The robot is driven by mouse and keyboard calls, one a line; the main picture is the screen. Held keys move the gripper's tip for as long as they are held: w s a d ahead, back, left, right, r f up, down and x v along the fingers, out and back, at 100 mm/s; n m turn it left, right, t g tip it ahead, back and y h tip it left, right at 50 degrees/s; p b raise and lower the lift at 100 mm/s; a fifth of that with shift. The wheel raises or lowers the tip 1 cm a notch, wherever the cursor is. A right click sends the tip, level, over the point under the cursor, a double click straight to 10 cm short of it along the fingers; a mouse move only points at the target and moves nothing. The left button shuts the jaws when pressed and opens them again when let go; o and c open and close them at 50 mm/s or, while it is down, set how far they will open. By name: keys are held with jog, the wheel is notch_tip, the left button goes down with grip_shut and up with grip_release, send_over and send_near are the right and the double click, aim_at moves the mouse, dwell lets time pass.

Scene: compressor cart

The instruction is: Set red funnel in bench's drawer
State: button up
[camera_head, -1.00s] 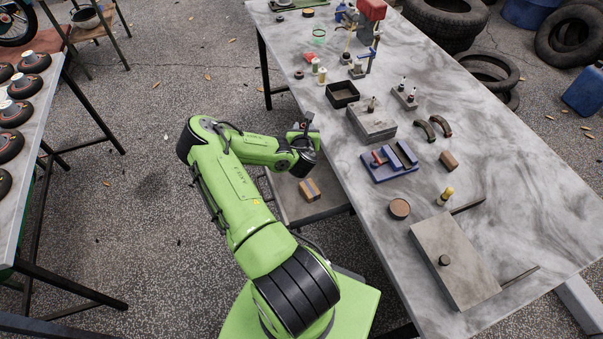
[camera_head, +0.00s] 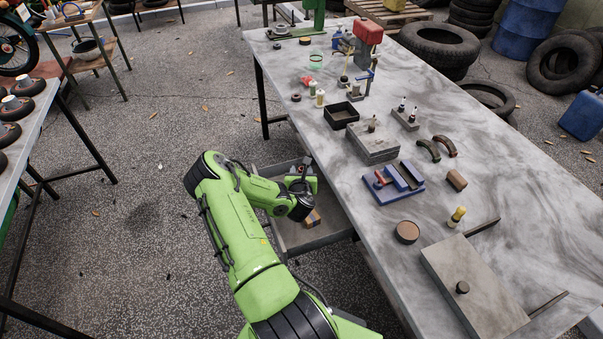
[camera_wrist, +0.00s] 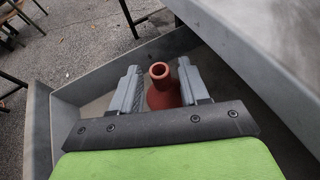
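The red funnel (camera_wrist: 160,88) stands spout up between the two fingers of my gripper (camera_wrist: 160,78) in the wrist view. Its wide lower part is partly hidden by the gripper's crossbar. My gripper looks open, with narrow gaps beside the spout. Behind and around them are the grey walls of the open drawer (camera_wrist: 90,84). In the head view the drawer (camera_head: 338,236) is pulled out from the bench (camera_head: 500,190), with my gripper (camera_head: 302,180) low over it. The funnel is hidden there by my arm.
An orange-brown block (camera_head: 313,218) lies in the drawer. The bench edge runs close to the right of my gripper. On the bench are a blue vise (camera_head: 393,182), a black tray (camera_head: 341,115) and a grey plate (camera_head: 465,275). Open floor lies left.

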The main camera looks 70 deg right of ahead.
jog(key=shift+o, duration=1.3)
